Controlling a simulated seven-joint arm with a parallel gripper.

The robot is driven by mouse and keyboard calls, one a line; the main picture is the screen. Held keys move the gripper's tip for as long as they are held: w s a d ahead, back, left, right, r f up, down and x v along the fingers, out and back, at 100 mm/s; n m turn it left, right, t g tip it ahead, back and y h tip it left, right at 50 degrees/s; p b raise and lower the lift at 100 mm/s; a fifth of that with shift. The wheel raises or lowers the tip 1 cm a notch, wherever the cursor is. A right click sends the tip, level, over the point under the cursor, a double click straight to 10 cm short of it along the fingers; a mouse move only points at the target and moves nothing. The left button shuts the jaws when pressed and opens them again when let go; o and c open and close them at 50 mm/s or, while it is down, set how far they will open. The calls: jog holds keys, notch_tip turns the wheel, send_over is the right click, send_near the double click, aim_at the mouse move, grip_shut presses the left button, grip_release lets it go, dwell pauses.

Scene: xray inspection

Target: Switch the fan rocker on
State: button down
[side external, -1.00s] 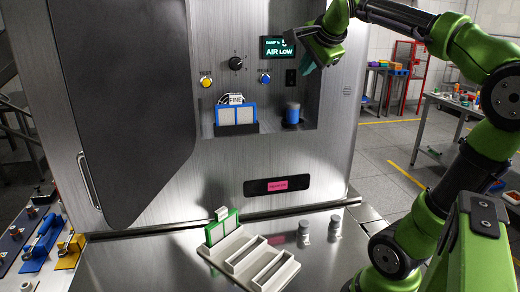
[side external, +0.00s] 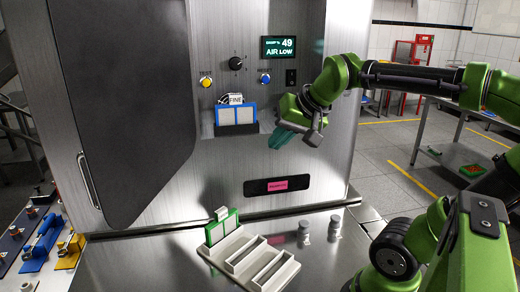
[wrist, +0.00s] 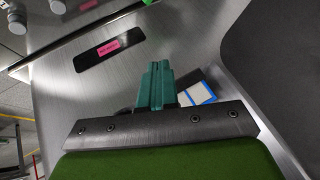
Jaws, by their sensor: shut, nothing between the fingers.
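A small black rocker switch (side external: 290,77), which looks like the fan rocker, sits on the steel front panel below the right end of the display. Its on or off position is too small to tell. The display (side external: 279,48) reads 49 and "AIR LOW". My gripper (side external: 281,138) is below the rocker, in front of the right part of the recess, apart from the switch. Its teal fingers are together and empty; they also show in the wrist view (wrist: 155,82). The rocker is not visible in the wrist view.
A yellow button (side external: 206,81), a black knob (side external: 236,63) and a blue button (side external: 264,78) are left of the rocker. A blue-framed filter (side external: 236,115) stands in the recess. A white slotted rack (side external: 247,258) is on the bench below. The dark door (side external: 120,110) is at left.

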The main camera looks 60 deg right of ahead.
jog(key=shift+s+a+f+n+y, duration=0.25)
jog(key=shift+a+f+n, duration=0.15)
jog(key=shift+a+f, duration=0.15)
jog(key=shift+s+a+f+n+y, duration=0.15)
jog(key=shift+s+a+f+n, duration=0.1)
jog(key=shift+a+f+n, duration=0.3)
jog(key=shift+s+a+f+n+y, duration=0.25)
jog(key=shift+a+f, duration=0.15)
jog(key=shift+a, duration=0.3)
